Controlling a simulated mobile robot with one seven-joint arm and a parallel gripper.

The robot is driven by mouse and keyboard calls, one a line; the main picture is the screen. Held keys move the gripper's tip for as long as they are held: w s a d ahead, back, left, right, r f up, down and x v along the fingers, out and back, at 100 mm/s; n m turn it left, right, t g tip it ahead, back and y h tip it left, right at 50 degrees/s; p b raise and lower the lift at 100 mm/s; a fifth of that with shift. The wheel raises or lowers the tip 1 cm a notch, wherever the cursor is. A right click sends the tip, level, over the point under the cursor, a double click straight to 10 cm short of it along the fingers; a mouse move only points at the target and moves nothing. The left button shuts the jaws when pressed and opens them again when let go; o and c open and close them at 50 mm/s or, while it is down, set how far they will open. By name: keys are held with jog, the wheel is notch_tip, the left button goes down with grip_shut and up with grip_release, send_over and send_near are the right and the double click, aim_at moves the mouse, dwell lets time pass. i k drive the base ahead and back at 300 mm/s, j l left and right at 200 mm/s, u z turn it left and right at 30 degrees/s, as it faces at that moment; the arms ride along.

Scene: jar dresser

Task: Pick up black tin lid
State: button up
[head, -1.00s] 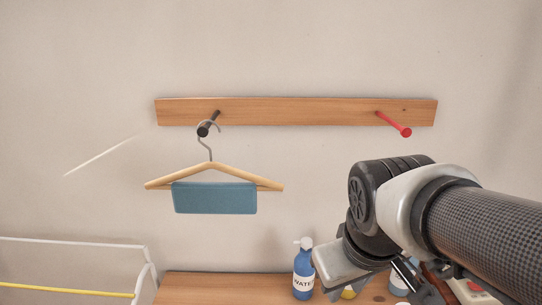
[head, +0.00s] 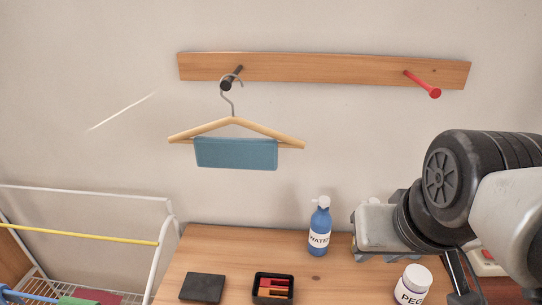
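A flat black square piece (head: 203,287), which looks like the black tin lid, lies on the wooden dresser top (head: 230,247) at the front left. To its right, apart from it, stands an open black tin (head: 273,289) with red and orange pieces inside. My gripper (head: 455,277) is at the right, well to the right of the lid and above the dresser. My own wrist hides much of it, and its fingertips are not clear. I see nothing held in it.
A blue bottle labelled WATER (head: 319,230) stands behind the tin. A white jar labelled PEG (head: 413,285) stands near my gripper. A white drying rack (head: 90,190) is at the left. A hanger with a blue cloth (head: 236,153) hangs from a wall rail (head: 320,68).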

aim_at(196, 287)
jog(key=k+j+u, duration=0.15)
jog(key=u, duration=0.35)
jog(key=k+j+u, duration=0.2)
jog(key=u, duration=0.3)
jog(key=j, duration=0.1)
